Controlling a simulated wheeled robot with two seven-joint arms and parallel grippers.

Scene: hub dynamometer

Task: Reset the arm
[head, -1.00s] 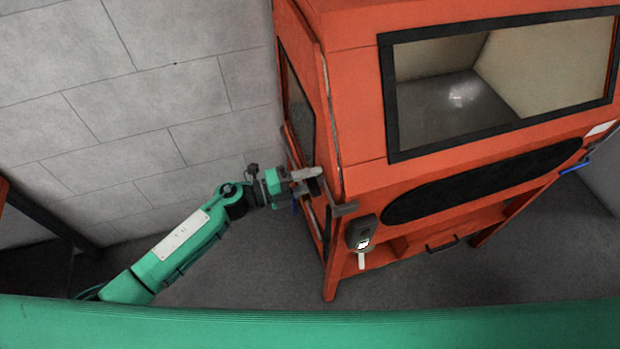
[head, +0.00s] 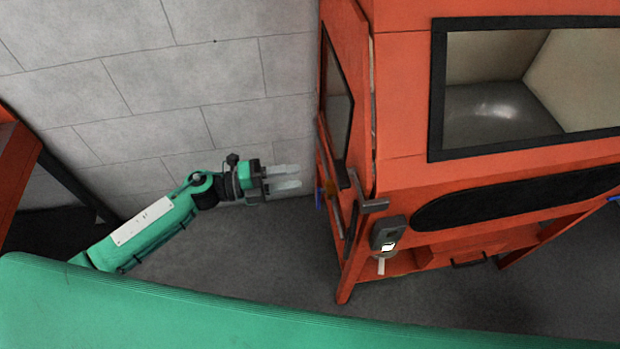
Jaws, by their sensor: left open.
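My left arm (head: 150,225) is green with a white plate and reaches in from the left. My left gripper (head: 299,177) is open and empty, its two grey fingers pointing right. My right gripper is not in view.
The cabinet has a dark-framed window (head: 437,90), a grey handle (head: 371,206) at its near corner and a small grey device (head: 388,233) below. A dark frame with an orange part (head: 15,165) stands at far left. Grey floor (head: 260,245) is clear between.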

